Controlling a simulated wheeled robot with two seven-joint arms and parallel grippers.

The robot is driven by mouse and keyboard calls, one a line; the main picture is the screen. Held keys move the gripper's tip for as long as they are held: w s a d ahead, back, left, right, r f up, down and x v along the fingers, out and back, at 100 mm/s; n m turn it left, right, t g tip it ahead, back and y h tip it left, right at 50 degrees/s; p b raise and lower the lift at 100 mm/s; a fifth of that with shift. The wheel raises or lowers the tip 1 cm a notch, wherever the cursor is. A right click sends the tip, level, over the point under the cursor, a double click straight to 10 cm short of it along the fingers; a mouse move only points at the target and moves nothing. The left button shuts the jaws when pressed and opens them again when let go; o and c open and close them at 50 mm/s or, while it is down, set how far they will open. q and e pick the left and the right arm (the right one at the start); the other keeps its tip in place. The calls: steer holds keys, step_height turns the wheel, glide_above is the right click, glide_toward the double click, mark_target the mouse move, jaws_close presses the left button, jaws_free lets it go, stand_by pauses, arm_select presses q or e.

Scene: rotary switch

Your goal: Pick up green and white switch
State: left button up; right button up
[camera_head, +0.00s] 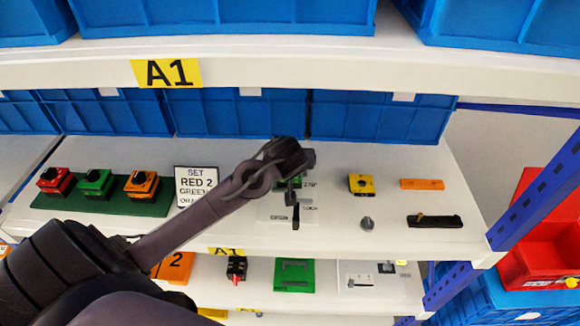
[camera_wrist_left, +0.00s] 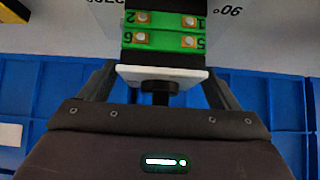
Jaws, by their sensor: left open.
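The green and white switch (camera_wrist_left: 162,42) shows in the left wrist view, with a green numbered terminal body, a white plate (camera_wrist_left: 160,76) and a black knob (camera_wrist_left: 160,90). My left gripper (camera_wrist_left: 160,70) is open, with one finger on each side of the switch's plate and knob; gaps show between fingers and knob. In the head view my left gripper (camera_head: 295,188) is over the upper shelf board, and it hides most of the switch. Only a bit of green (camera_head: 281,184) shows beside it. My right gripper is not in view.
Red (camera_head: 55,181), green (camera_head: 95,183) and orange (camera_head: 141,184) switches stand on a green base at left, near a white sign (camera_head: 196,186). A yellow part (camera_head: 361,184) and a black bar (camera_head: 434,221) lie at right. Blue bins (camera_head: 380,116) stand behind; a blue post (camera_head: 520,205) is at right.

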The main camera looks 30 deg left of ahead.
arm_select(q)
steer(key=shift+d, duration=0.1)
steer(key=shift+c, duration=1.4)
steer(key=c, duration=0.7)
steer(key=shift+c, duration=1)
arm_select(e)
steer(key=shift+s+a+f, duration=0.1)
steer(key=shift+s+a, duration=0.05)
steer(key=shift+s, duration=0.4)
